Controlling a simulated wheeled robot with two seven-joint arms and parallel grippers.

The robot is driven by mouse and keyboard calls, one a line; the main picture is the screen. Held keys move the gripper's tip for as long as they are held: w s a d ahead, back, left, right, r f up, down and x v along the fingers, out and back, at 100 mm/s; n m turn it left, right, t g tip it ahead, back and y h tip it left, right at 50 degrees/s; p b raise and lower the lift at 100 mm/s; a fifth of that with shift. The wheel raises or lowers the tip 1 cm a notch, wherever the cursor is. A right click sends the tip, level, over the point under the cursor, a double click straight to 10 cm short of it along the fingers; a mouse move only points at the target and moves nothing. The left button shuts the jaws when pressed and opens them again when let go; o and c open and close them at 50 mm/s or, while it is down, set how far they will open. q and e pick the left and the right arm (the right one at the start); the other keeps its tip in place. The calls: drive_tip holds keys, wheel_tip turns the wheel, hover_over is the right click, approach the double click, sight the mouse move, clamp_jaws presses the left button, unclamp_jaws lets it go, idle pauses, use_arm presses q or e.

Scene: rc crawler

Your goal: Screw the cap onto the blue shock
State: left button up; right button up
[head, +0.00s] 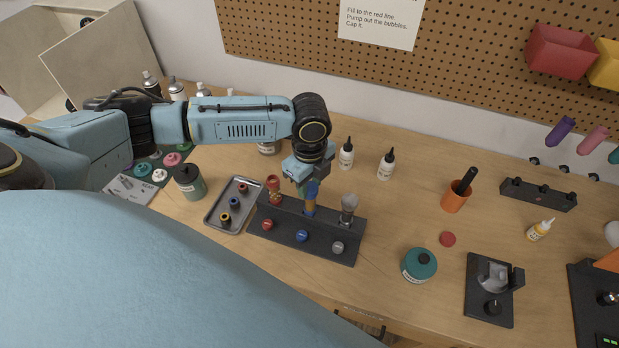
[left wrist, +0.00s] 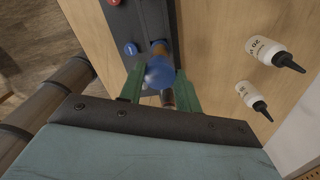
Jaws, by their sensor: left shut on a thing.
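The blue shock (head: 310,206), with an amber body, stands upright in the middle of the black stand (head: 333,247). A blue cap (head: 312,187) is at its top; it also shows as a round blue piece between the green fingers in the left wrist view (left wrist: 159,72). My left gripper (head: 309,184) is above the shock, pointing down, and shut on the blue cap. The cap is in line with the shock body (left wrist: 160,48). The fingers partly hide the join, so I cannot tell how tightly the cap sits. My right gripper is not in view.
A red shock (head: 273,190) and a clear grey-marked one (head: 348,209) stand close on either side. A metal tray (head: 213,217) with small coloured parts lies left of the stand. Two white bottles (head: 346,153) (head: 387,164) stand behind. The table right of the stand is partly clear.

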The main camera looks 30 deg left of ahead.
use_arm(q)
drive_tip(key=shift+m, duration=1.2)
drive_tip(key=m, duration=0.4)
drive_tip(key=m, duration=0.4)
drive_tip(key=shift+m, duration=0.3)
